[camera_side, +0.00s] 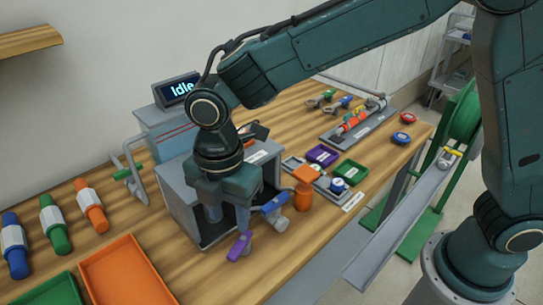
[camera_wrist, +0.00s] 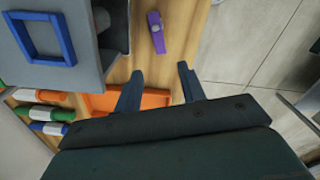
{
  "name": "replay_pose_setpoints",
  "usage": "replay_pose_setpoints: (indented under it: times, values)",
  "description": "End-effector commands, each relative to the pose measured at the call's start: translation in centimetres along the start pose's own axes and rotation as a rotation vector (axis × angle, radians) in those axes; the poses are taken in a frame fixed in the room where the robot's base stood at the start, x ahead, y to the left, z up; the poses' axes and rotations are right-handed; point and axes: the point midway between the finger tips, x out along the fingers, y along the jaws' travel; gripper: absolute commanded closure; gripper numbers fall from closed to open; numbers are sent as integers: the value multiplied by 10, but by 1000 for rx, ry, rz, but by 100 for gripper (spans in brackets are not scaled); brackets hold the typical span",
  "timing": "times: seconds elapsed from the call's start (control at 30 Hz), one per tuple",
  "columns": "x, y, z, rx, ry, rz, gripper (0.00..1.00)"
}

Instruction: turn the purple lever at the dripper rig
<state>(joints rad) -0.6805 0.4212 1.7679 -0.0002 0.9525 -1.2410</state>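A purple lever (camera_side: 239,246) shows in the side view at the front of a grey box-like rig (camera_side: 182,205), below my gripper. In the wrist view the purple lever (camera_wrist: 156,32) stands out over the wooden table, beyond my fingertips and beside the grey housing. My gripper (camera_side: 226,216) points down in front of the rig; in the wrist view my gripper (camera_wrist: 159,78) has its two fingers apart with nothing between them. The fingers look clear of the lever. My gripper hides part of the rig's front.
A blue-handled part (camera_side: 272,205) and an orange bottle (camera_side: 303,188) stand just right of my gripper. An orange tray (camera_side: 112,240) and several coloured cylinders (camera_side: 54,224) are at the left. A display (camera_side: 178,89) reading "Idle" is behind. A purple tray (camera_side: 322,155) lies further right.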

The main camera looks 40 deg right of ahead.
Motion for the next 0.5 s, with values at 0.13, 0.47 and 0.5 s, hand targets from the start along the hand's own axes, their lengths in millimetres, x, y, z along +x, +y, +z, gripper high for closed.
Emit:
replay_pose_setpoints:
  times: [0.13, 0.47, 0.5]
  values:
    - [24, -1, 0, 0, -1, -4, 60]
    - [73, -1, 0, 1, -1, -4, 60]
    - [78, -1, 0, 1, -1, -3, 60]
